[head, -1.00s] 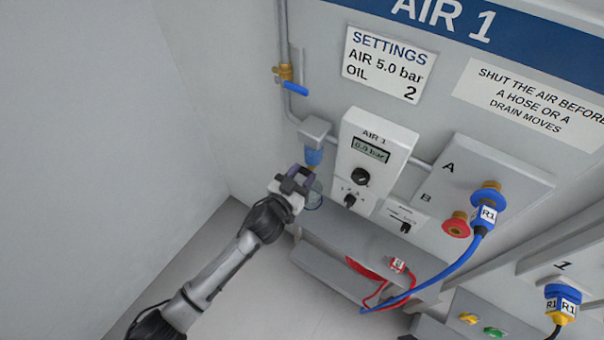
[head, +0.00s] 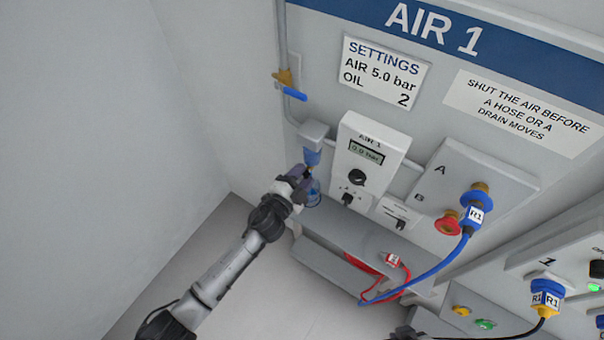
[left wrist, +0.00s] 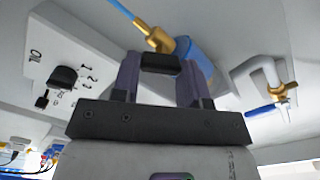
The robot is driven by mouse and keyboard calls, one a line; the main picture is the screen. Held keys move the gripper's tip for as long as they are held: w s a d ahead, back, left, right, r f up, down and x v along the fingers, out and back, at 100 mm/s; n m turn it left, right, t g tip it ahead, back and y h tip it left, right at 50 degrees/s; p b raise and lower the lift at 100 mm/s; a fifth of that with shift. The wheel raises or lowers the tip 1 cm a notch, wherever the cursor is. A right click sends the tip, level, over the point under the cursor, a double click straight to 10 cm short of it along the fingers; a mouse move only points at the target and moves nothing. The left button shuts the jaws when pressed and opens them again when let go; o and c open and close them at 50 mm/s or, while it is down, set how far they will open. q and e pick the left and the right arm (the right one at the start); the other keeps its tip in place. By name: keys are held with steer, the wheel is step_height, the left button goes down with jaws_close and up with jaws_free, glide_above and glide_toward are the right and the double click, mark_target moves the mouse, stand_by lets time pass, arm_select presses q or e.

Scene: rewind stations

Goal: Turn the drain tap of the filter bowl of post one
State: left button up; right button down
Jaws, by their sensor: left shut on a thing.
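The filter bowl (head: 312,157) of post one is blue and hangs under a grey block left of the AIR 1 panel. It also shows in the left wrist view (left wrist: 196,60), with a brass drain fitting (left wrist: 158,40) at its end. My left gripper (head: 303,174) is just below the bowl. In the left wrist view its two fingers (left wrist: 157,80) are shut on the black drain tap handle (left wrist: 160,63) between them. The fingers and arm hide the tap in the head view. A dark piece at the bottom edge may be part of my right arm; its jaws cannot be made out.
The AIR 1 panel (head: 369,165) reads 0.0 bar. A brass valve with a blue lever (head: 294,94) is on the pipe above. A blue hose (head: 432,269) marked R1 and a red hose (head: 394,283) lie to the right. A grey ledge (head: 345,235) is below; floor at left is clear.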

arm_select(q)
steer(key=m, duration=0.4)
steer(key=shift+m, duration=0.8)
steer(key=o, duration=0.9)
steer(key=shift+f, duration=0.1)
